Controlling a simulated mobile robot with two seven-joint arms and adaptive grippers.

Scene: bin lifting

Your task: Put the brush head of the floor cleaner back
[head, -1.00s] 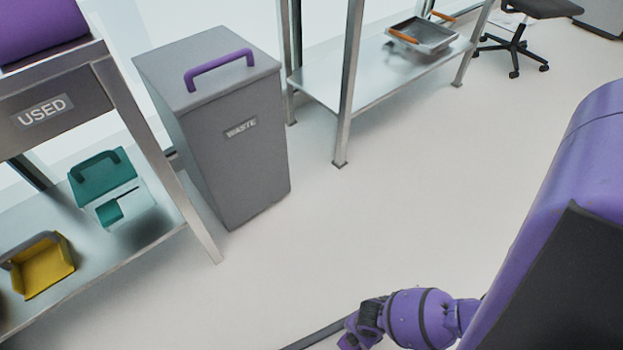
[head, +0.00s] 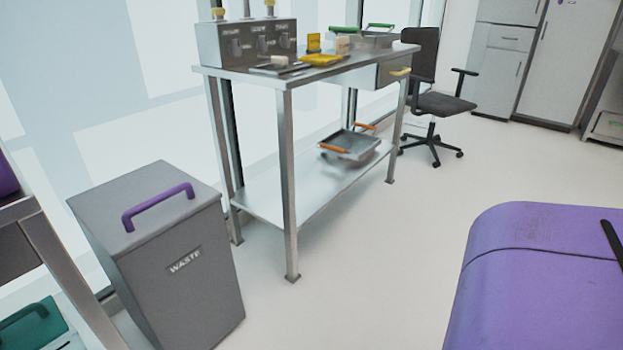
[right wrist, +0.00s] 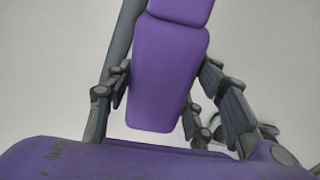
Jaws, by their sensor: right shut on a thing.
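I cannot make out the floor cleaner or its brush head in the head view. In the right wrist view, dark jointed fingers of my right gripper (right wrist: 165,100) show left and right of a purple panel (right wrist: 166,75). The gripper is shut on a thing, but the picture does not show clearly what. A dark grey bar (right wrist: 118,50) runs up along the panel's left edge; I cannot tell whether it is held. My left gripper is out of view.
A grey waste bin (head: 200,310) with a purple handle stands at left, beside a shelf unit (head: 62,262). A metal table (head: 288,185) holds switch boxes and yellow items; a tray (head: 350,144) is on its lower shelf. An office chair (head: 437,104) stands behind. The floor between is clear.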

